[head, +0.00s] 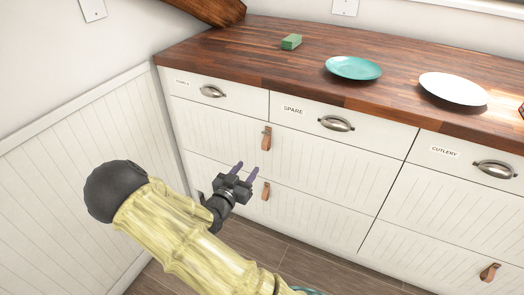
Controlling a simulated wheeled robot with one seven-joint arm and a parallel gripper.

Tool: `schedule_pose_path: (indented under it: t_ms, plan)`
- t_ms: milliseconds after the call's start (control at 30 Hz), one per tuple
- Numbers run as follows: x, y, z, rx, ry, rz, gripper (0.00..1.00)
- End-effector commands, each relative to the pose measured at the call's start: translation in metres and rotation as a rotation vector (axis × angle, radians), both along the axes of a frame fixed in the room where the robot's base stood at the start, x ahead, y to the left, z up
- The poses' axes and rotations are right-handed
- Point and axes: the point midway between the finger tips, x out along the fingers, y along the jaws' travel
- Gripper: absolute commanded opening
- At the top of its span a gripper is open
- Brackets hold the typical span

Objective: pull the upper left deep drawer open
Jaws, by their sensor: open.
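The upper left deep drawer (325,160) is a wide white grooved front below two shallow drawers. It looks shut, its face level with the fronts around it. Its brown leather pull (266,138) hangs near the top edge of the front. Nothing shows between the fingers. The lower deep drawer (310,217) has a similar leather pull (265,191), just right of my gripper.
Shallow drawers with metal cup handles (336,123) run under the wooden countertop (230,58). A green block (291,42), a teal plate (353,68) and a white plate (453,88) are on top. A panelled wall (70,180) bounds the left. Wooden floor (330,270) is clear in front.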

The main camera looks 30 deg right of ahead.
Motion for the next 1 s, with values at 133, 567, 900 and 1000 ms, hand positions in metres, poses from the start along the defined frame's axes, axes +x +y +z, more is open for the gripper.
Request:
schedule_pose_path:
  t_ms: [133, 567, 900, 1000]
  plan:
    - [0.017, -0.022, -0.002, 0.0, -0.002, -0.003, 0.42]
    - [0.062, -0.081, -0.002, 0.0, 0.0, -0.001, 0.42]
    - [0.073, -0.095, 0.0, 0.0, 0.001, 0.0, 0.42]
    - [0.073, -0.095, 0.0, 0.0, 0.001, 0.0, 0.42]
